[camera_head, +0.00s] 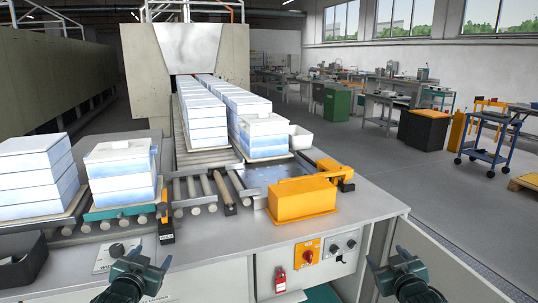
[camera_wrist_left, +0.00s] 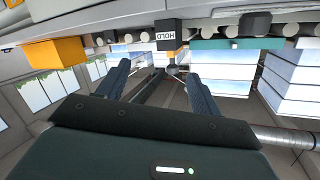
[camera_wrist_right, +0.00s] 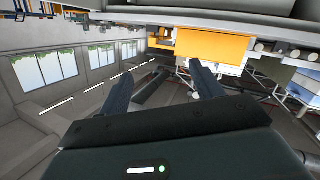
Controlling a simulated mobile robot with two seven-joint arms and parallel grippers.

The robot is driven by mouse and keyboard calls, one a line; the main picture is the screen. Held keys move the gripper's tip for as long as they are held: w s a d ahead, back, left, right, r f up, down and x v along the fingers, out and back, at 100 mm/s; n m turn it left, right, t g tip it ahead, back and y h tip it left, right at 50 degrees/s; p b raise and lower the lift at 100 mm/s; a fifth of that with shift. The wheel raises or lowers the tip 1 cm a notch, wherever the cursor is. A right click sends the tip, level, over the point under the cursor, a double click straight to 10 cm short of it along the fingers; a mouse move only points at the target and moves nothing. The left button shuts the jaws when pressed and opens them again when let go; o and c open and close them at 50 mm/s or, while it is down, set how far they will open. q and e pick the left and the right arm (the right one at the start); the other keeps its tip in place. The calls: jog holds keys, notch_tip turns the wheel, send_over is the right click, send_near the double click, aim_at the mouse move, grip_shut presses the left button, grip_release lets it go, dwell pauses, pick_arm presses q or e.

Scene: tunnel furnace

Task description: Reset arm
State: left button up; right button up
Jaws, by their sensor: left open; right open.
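My left gripper (camera_head: 140,262) is at the lower left of the head view, over the front of the grey furnace table (camera_head: 215,258). Its two fingers stand apart with nothing between them in the left wrist view (camera_wrist_left: 160,80). My right gripper (camera_head: 388,262) is at the lower right of the head view, near the table's front right corner. Its fingers are also apart and empty in the right wrist view (camera_wrist_right: 165,85). Neither gripper appears to touch anything.
Stacked white-blue blocks (camera_head: 122,170) stand on the roller conveyor at left, and more rows (camera_head: 205,110) run into the tunnel furnace (camera_head: 190,50). A yellow box (camera_head: 303,199) sits on the table. A dark bin (camera_head: 22,262) is at the left edge. A blue cart (camera_head: 492,135) stands at right.

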pick_arm(q)
jog(key=s+d+f+g+h, duration=0.1)
jog(key=s+d+f, duration=0.4)
jog(key=s, duration=0.6)
jog(key=s+d+f+g+h, duration=0.1)
jog(key=s+d+f, duration=0.4)
jog(key=s, duration=0.6)
jog(key=s+d+f+g+h, duration=0.1)
jog(key=s+d+f+g, duration=0.2)
jog(key=s, duration=0.8)
notch_tip(320, 180, down, 3)
jog(key=d, duration=0.2)
jog(key=shift+s+d+h, duration=0.15)
jog(key=shift+d+h, duration=0.15)
jog(key=shift+d, duration=0.05)
pick_arm(e)
jog(key=s+a+f+g+y, duration=0.1)
jog(key=s+a+f, duration=0.4)
jog(key=s, duration=0.6)
jog(key=s+a+f+g+y, duration=0.1)
jog(key=s+a+f, duration=0.4)
jog(key=s, duration=0.6)
jog(key=s+a+f+g+y, duration=0.1)
jog(key=s+a+f+g, duration=0.2)
jog(key=s, duration=0.8)
notch_tip(320, 180, down, 3)
jog(key=a, duration=0.2)
jog(key=shift+s+a+y, duration=0.15)
jog(key=shift+a+y, duration=0.15)
jog(key=shift+a, duration=0.05)
